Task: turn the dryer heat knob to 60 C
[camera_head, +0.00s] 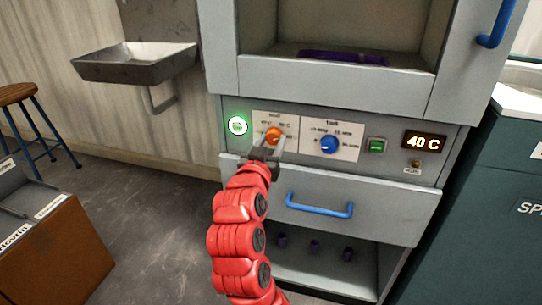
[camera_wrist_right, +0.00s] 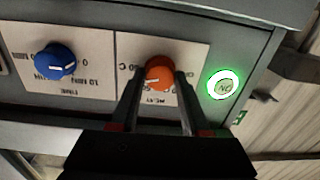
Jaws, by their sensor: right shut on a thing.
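The orange heat knob (camera_head: 274,133) is on the dryer's front panel, on a white label plate (camera_head: 290,121). My right gripper (camera_head: 269,145) reaches up to it from below. In the right wrist view, the orange knob (camera_wrist_right: 159,72) sits between the two dark fingers of my right gripper (camera_wrist_right: 160,80), which is shut on it. That view is upside down, and a pale pointer mark shows on the knob. The display (camera_head: 424,141) reads 40 C. My left gripper is not in view.
A blue time knob (camera_head: 330,144) is right of the heat knob. A green-lit round button (camera_head: 238,126) is left of it, and a green switch (camera_head: 376,146) is further right. A drawer with a blue handle (camera_head: 319,206) is below. A metal sink (camera_head: 134,62) hangs at the left.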

